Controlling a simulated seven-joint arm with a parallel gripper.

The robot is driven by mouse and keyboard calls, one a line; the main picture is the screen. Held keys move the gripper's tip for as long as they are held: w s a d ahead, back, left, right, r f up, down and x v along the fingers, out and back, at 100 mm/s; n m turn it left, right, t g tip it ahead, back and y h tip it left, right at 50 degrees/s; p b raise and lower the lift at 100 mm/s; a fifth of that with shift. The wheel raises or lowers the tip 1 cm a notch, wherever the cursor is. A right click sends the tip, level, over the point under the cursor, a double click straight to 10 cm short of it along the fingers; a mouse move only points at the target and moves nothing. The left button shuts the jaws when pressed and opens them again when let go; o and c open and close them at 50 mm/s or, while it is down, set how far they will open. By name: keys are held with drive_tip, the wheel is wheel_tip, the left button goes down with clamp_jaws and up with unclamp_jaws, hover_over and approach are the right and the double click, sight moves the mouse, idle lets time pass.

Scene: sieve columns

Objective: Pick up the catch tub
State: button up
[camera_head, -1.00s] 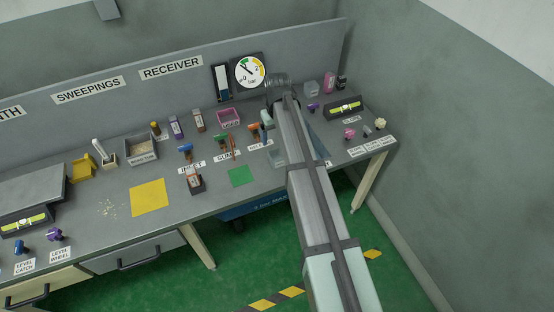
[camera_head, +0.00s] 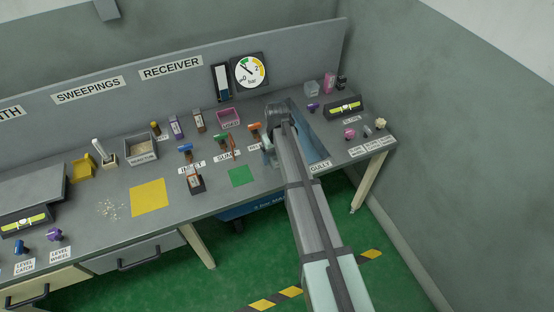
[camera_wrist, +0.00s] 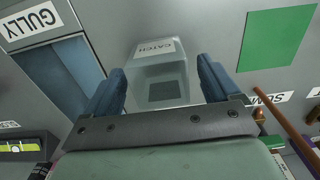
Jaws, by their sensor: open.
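The catch tub (camera_wrist: 168,72) is a pale, see-through box with a label reading CATCH at its far end in the wrist view. It stands on the grey bench. My gripper (camera_wrist: 160,66) is open, with one blue finger on the tub's left and one on its right. The fingers look close to the tub's sides; I cannot tell whether they touch it. In the head view my arm and hand hide most or all of the tub.
The blue gully trough (camera_wrist: 62,75) lies to the left in the wrist view. A green square (camera_wrist: 277,38) lies to the right, also in the head view (camera_head: 241,176). A brown rod (camera_wrist: 292,132) and a level (camera_wrist: 22,147) are nearby. A pink tray (camera_head: 229,117) stands behind.

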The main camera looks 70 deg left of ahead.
drive_tip(key=shift+f, duration=0.65)
drive_tip(key=c, duration=1.1)
